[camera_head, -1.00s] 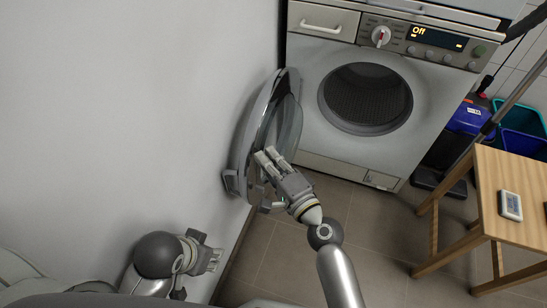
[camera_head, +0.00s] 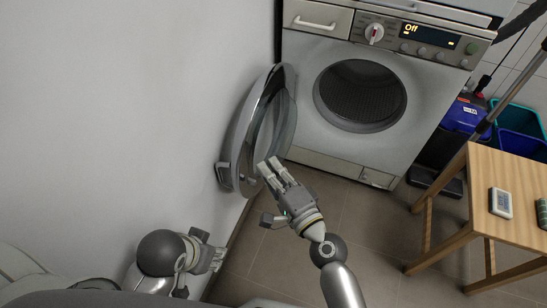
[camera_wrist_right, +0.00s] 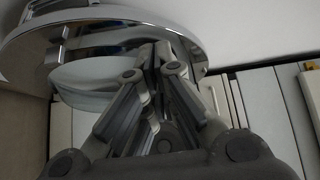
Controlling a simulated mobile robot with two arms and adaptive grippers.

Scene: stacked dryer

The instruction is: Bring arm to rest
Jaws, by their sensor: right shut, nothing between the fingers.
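My right gripper (camera_head: 269,166) is shut and empty in the head view, just in front of the lower edge of the open dryer door (camera_head: 236,140). In the right wrist view its fingers (camera_wrist_right: 163,62) come together, with the round door (camera_wrist_right: 40,45) behind them. I cannot tell whether the fingers touch the door. The dryer (camera_head: 420,95) stands with its round drum opening clear, and its display reads "Off". My left gripper (camera_head: 221,250) is at the lower left beside the wall; its finger opening is too small to judge.
The white wall (camera_head: 120,110) fills the left side. A wooden stool (camera_head: 490,170) with a small white device (camera_head: 501,203) stands at the right. Blue and green bins (camera_head: 520,130) stand behind it. Tiled floor (camera_head: 375,235) is free between the dryer and me.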

